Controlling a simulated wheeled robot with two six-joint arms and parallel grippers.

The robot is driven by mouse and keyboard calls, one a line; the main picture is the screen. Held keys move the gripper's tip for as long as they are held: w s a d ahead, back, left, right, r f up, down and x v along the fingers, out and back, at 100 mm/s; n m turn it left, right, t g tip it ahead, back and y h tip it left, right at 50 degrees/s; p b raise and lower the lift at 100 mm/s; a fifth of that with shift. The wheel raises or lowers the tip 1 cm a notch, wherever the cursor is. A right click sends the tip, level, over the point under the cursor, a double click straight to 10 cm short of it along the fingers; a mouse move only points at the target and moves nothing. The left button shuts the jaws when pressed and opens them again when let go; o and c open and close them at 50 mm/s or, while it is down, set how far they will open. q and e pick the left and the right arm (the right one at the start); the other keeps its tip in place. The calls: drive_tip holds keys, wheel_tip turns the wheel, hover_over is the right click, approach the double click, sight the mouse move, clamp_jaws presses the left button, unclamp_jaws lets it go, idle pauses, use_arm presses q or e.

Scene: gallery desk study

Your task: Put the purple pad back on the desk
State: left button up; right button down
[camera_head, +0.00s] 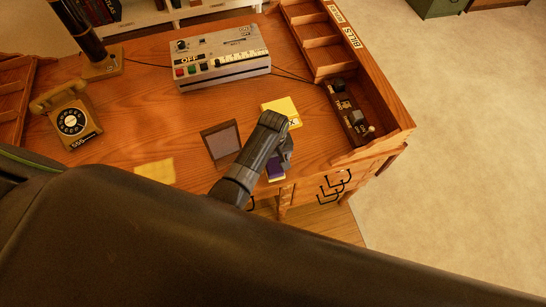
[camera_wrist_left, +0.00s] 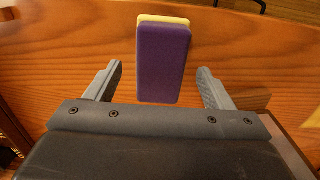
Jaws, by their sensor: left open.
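The purple pad (camera_wrist_left: 163,62) has a pale yellow layer showing along its far edge in the left wrist view. It also shows in the head view (camera_head: 275,169), by the desk's front edge, partly covered by my gripper. My left gripper (camera_wrist_left: 160,70) is open, with one finger on each side of the pad and a gap to both. In the head view my left gripper (camera_head: 282,160) reaches over the front of the wooden desk (camera_head: 330,140). I cannot tell whether the pad touches the desk top. My right gripper is not in view.
A yellow pad (camera_head: 284,108) and a dark-framed square (camera_head: 221,140) lie near my arm. A grey button box (camera_head: 222,55), a rotary telephone (camera_head: 70,118) and a wooden organiser (camera_head: 335,60) stand on the desk. Bare desk shows left of the framed square.

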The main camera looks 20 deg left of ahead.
sight(273, 161)
use_arm(q)
wheel_tip(273, 161, up, 5)
drive_tip(key=p, duration=0.3)
drive_tip(key=shift+f, duration=0.2)
drive_tip(key=shift+r+b, duration=0.35)
drive_tip(key=shift+r, duration=2.3)
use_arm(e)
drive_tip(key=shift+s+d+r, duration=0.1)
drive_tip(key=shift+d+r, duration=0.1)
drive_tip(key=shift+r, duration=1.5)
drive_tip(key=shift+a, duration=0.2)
